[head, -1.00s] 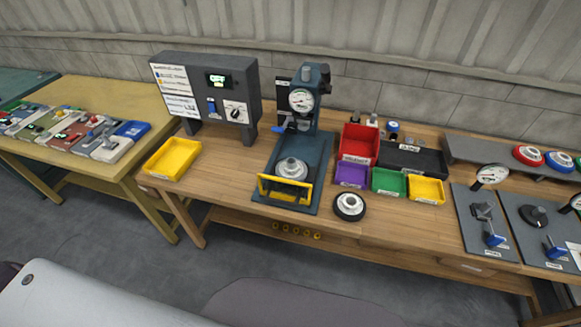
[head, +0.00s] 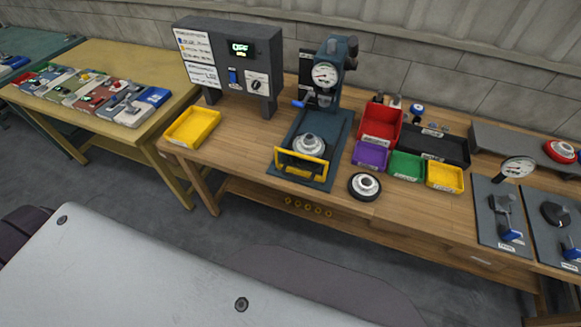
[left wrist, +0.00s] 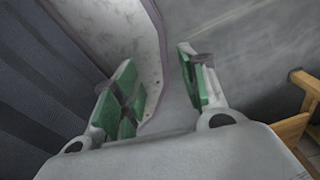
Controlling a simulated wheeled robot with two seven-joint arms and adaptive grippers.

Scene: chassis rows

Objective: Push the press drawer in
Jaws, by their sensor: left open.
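The press (head: 337,77) stands on the wooden bench in the head view, with a round gauge on its head and a blue lever at its left. Its drawer has a yellow handle (head: 301,164) and sits at the front of the dark press base (head: 329,133). A round metal part (head: 309,145) sits in the drawer, just behind the handle. The drawer appears pulled out toward me. My left gripper (left wrist: 160,92) shows in the left wrist view, open and empty, with green pads, away from the press. My right gripper is not in view.
A control box (head: 229,62) reads OFF, with a yellow tray (head: 192,127) before it. A round part (head: 364,186) lies right of the press, near red (head: 380,125), purple and green bins. Gauge plates (head: 500,212) stand farther right. The floor before the bench is open.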

